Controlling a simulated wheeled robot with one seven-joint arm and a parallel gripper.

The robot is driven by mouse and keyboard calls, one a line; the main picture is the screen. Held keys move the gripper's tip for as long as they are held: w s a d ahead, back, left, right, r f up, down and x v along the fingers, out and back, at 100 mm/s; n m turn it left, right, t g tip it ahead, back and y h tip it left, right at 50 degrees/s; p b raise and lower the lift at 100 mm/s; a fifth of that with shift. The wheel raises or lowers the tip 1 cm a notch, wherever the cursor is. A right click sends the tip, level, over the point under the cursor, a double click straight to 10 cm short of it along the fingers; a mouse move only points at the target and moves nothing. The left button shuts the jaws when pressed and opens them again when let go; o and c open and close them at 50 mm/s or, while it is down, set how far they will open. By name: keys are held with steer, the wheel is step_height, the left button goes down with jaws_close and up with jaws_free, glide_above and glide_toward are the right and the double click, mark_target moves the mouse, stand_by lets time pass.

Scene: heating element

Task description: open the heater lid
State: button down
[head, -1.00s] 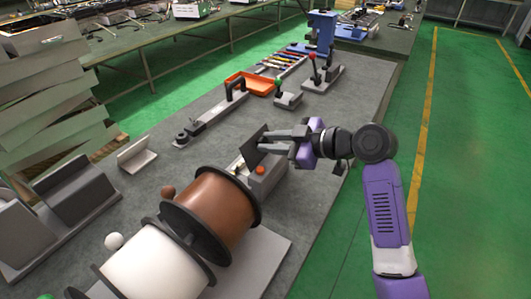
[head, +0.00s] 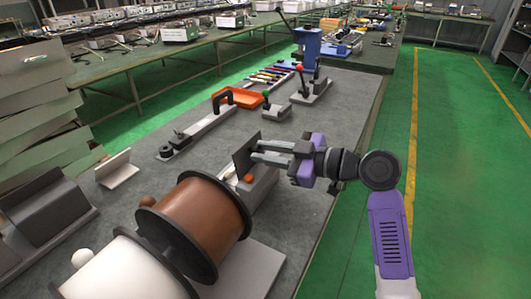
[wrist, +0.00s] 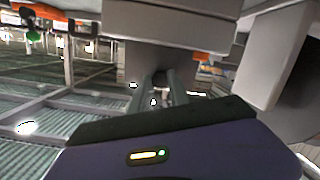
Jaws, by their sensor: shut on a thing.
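The heater (head: 262,185) is a grey box on the bench with a red-orange knob (head: 249,178) on it. Its dark, flat lid (head: 243,157) stands raised at a steep tilt above the box in the head view. My gripper (head: 258,151) reaches in from the right with its grey fingers at the lid's upper right edge, shut on it. The exact contact is too small to see. In the wrist view, the purple gripper body fills the bottom, and large grey surfaces at the top hide much; I cannot tell the lid there.
A brown spool (head: 203,220) and a white spool (head: 120,270) stand close in front of the heater. Bare bench lies right of the heater.

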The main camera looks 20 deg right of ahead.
steer(key=shift+r, duration=0.15)
steer(key=c, duration=1.2)
jaws_free()
steer(key=shift+c, duration=0.2)
steer(key=v, duration=0.7)
steer(key=shift+s+d+b, duration=0.2)
steer(key=shift+s+b, duration=0.1)
steer(key=shift+s, duration=0.05)
